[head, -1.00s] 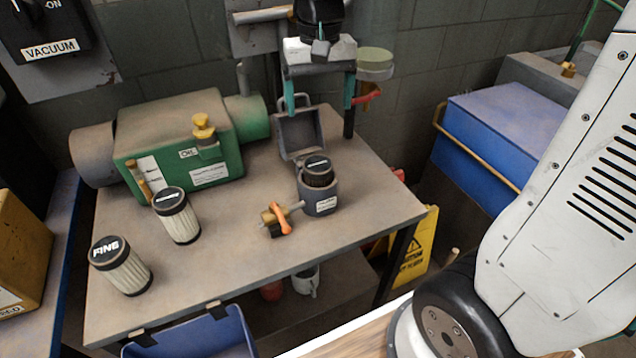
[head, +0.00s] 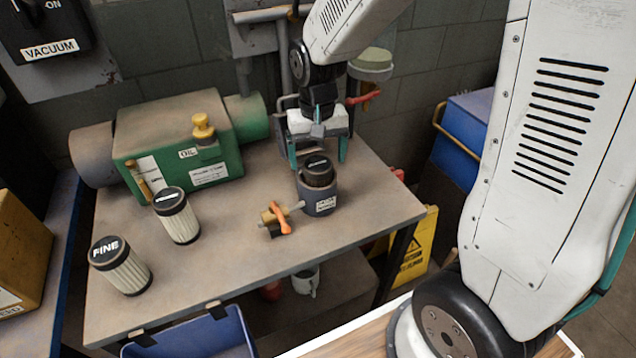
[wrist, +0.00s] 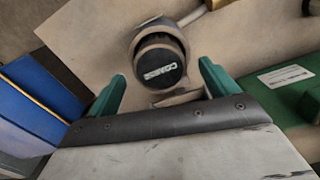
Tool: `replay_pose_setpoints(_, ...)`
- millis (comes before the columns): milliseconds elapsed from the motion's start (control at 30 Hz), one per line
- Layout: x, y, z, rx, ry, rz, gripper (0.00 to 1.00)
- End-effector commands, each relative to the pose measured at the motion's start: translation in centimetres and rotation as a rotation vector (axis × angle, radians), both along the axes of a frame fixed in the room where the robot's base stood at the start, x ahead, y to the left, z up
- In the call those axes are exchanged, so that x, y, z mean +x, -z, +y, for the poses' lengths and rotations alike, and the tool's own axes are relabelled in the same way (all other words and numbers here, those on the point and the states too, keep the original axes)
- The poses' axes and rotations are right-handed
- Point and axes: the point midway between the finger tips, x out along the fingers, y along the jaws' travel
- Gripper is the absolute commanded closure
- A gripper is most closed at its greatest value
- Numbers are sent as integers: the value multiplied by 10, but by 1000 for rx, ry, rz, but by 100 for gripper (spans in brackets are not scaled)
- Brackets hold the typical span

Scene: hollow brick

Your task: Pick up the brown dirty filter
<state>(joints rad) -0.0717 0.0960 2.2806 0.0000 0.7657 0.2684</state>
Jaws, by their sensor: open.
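The brown dirty filter (head: 318,174) has a black cap with white lettering and sits upright in a grey cup-like housing (head: 320,203) at the right of the table. In the wrist view the filter's cap (wrist: 158,66) shows between and beyond the fingertips. My gripper (head: 318,162) has teal fingers, is open and empty, and hangs above and just behind the filter. In the wrist view its fingers (wrist: 162,80) stand apart on either side of the cap. I cannot tell whether they touch anything.
An orange-handled valve (head: 280,219) lies left of the housing. Two pale filters, one labelled FINE (head: 121,266) and another (head: 177,216), stand at the table's left. A green pump (head: 185,140) is at the back. A blue bin (head: 190,336) hangs at the front edge.

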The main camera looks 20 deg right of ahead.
Motion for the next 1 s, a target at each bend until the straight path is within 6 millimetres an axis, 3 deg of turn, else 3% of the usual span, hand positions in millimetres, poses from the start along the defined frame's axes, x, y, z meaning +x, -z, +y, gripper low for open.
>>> replay_pose_setpoints(133,0,18,0,0,0,2,14)
replay_pose_setpoints(400,0,21,0,0,0,-1,14)
replay_pose_setpoints(433,0,21,0,0,0,-1,17)
replay_pose_setpoints(700,1,20,0,0,0,-2,88)
replay_pose_setpoints(1000,1,18,0,0,0,-3,88)
